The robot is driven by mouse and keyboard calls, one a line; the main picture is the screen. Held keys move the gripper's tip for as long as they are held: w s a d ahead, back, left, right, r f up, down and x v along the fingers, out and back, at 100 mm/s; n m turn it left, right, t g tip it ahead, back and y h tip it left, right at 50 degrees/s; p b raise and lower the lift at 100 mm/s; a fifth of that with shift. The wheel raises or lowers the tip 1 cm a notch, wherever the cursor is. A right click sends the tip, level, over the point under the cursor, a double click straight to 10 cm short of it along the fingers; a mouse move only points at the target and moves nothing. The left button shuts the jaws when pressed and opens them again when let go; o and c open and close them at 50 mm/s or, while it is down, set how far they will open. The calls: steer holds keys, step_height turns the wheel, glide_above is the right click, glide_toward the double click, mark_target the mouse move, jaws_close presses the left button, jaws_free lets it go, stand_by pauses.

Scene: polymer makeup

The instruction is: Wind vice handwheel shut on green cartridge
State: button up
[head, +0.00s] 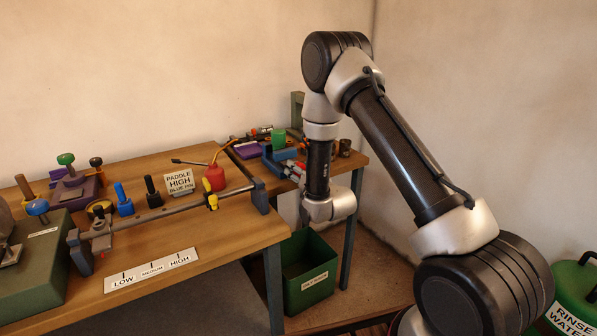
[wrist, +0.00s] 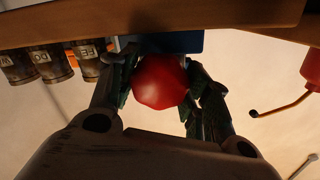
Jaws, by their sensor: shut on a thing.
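The blue vice (head: 271,164) stands at the table's right end, partly hidden by my arm. The green cartridge (head: 278,139) stands upright at the vice; whether the jaws touch it I cannot tell. In the wrist view, the red handwheel (wrist: 158,84) sits between the two dark fingers of my gripper (wrist: 160,88), which is shut on it. The blue vice body (wrist: 180,42) shows just behind the handwheel. In the head view my gripper is mostly hidden by my arm. The cartridge is not visible in the wrist view.
Labelled jars (wrist: 52,62) stand beside the vice. A red oil can (head: 215,177) with a long spout and a sign (head: 180,183) are left of it. A rail with a yellow clamp (head: 210,194) crosses the table. A green bin (head: 308,275) is below the table edge.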

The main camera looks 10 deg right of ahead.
stand_by(0.4)
steer(key=o, duration=1.1)
steer(key=shift+c, duration=0.2)
steer(key=shift+s, duration=0.1)
steer(key=v, duration=1.2)
